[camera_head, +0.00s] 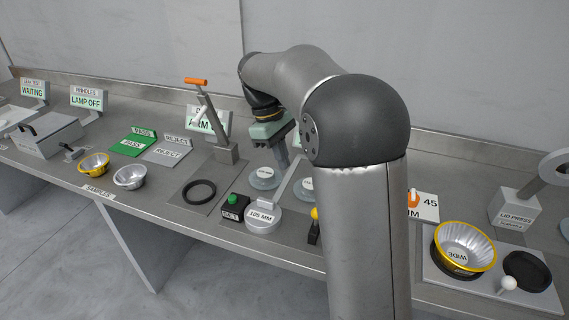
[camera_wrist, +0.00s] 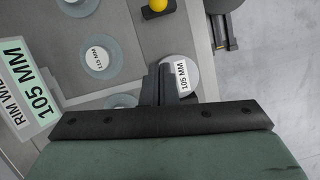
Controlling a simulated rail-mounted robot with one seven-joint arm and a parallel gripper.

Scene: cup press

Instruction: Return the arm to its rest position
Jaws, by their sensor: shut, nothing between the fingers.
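My arm bends over the bench in the head view, with a large dark joint at the centre. My gripper (camera_head: 283,163) points down above the bench near the pale discs, its fingers together and empty. In the wrist view the closed dark fingers (camera_wrist: 158,72) show in front of the round 105 MM piece (camera_wrist: 181,77). That piece also stands on the bench in the head view (camera_head: 262,219). I cannot tell the exact height of the fingertips above the bench. My arm hides part of the bench behind it.
An orange-handled lever (camera_head: 202,107) stands left of my gripper. A green-button box (camera_head: 234,206) and black ring (camera_head: 199,192) lie in front. Gold (camera_head: 94,163) and silver (camera_head: 130,177) cups sit left.

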